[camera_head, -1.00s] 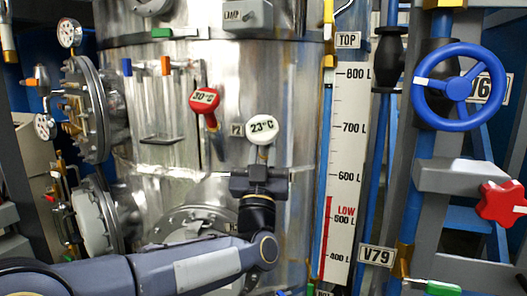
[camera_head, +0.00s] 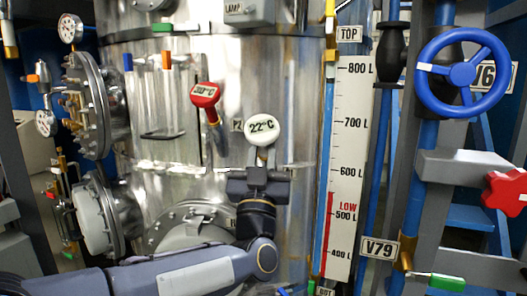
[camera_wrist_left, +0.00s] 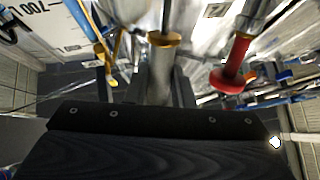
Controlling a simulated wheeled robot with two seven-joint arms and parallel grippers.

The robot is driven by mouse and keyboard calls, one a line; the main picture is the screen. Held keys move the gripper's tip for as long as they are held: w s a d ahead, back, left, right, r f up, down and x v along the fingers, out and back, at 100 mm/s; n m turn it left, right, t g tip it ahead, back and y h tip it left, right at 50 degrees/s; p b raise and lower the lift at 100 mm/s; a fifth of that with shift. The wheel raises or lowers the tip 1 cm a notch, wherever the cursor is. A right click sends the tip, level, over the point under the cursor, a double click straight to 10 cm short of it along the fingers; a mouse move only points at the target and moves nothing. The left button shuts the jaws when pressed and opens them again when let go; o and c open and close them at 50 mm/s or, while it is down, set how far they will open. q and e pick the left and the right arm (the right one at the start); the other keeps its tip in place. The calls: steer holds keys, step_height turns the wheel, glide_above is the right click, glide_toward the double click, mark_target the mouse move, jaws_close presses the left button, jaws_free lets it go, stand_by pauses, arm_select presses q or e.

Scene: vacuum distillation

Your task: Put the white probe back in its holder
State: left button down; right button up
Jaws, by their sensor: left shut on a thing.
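The white probe (camera_head: 263,127) has a round white head reading 22°C and stands roughly upright in front of the steel tank. My left gripper (camera_head: 262,172) is shut on its stem just below the head. In the left wrist view, a pale grey cylinder, apparently the probe's stem (camera_wrist_left: 159,72), shows between the fingers of the left gripper (camera_wrist_left: 160,88). I cannot make out the white probe's holder. A red probe (camera_head: 205,95) reading 30°C is on the tank to the left; it also shows in the left wrist view (camera_wrist_left: 230,80). My right gripper is not in view.
The steel tank (camera_head: 270,75) fills the middle, with a flanged port (camera_head: 190,230) low on it. A level scale (camera_head: 346,150), a blue handwheel (camera_head: 461,74) and a red knob (camera_head: 505,190) stand to the right. Gauges and flanges crowd the left.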

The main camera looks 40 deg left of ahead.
arm_select(q)
steer(key=shift+s+d+f+b, duration=0.3)
steer(key=shift+s+d, duration=0.2)
steer(key=shift+s, duration=0.3)
steer(key=shift+s+d+f+b, duration=0.15)
steer(key=shift+s+d+b, duration=0.15)
steer(key=shift+s+d, duration=0.35)
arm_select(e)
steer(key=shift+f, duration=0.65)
arm_select(q)
steer(key=shift+s+a, duration=0.15)
